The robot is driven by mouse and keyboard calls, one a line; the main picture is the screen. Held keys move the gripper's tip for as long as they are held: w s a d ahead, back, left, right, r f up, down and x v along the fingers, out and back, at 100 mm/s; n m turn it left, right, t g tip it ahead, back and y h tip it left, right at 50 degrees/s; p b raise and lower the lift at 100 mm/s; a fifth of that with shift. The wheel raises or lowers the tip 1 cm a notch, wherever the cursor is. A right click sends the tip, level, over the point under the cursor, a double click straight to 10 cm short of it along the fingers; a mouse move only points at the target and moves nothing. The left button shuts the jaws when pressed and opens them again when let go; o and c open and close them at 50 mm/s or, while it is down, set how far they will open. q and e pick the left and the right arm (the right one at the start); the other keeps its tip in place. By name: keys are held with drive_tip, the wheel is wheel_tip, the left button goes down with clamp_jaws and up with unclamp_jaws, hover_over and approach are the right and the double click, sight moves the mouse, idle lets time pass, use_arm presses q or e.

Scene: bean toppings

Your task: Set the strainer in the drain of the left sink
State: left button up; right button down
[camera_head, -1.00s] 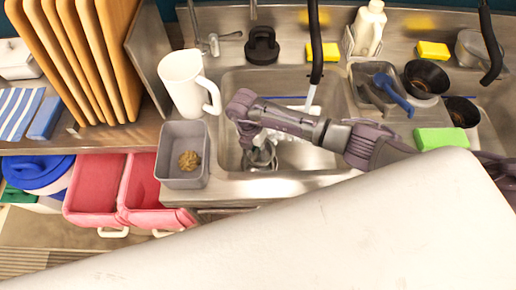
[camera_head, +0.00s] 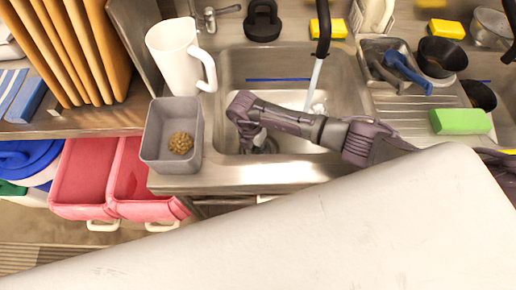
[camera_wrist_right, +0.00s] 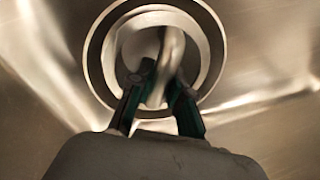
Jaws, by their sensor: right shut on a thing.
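The left sink (camera_head: 345,85) is a steel basin below the black faucet. My right gripper (camera_head: 258,142) reaches down inside its near-left part. In the right wrist view, the two dark fingers (camera_wrist_right: 158,88) are shut on the strainer (camera_wrist_right: 150,100) by a narrow upright part. Round metal rims (camera_wrist_right: 92,60) surround that part, one inside the other. In the head view, only a little of the strainer (camera_head: 270,147) shows under the gripper. The drain is hidden there, and I cannot tell whether the strainer is seated or just above it. My left gripper is not in view.
A grey bin (camera_head: 152,150) with a brown scrubber and a white pitcher (camera_head: 176,60) stand left of the sink. The black faucet (camera_head: 323,30) pours a stream into the basin. A tray of tools (camera_head: 375,75) and a green sponge (camera_head: 460,121) lie right.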

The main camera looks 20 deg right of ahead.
drive_tip(key=shift+f+b, duration=0.3)
drive_tip(key=shift+f, duration=0.15)
idle(0.5)
drive_tip(key=c, duration=1)
unclamp_jaws()
wheel_tip(320, 180, up, 12)
drive_tip(key=w+a, duration=0.1)
drive_tip(key=shift+w+a, duration=0.3)
drive_tip(key=shift+a, duration=0.05)
drive_tip(key=shift+f, duration=0.1)
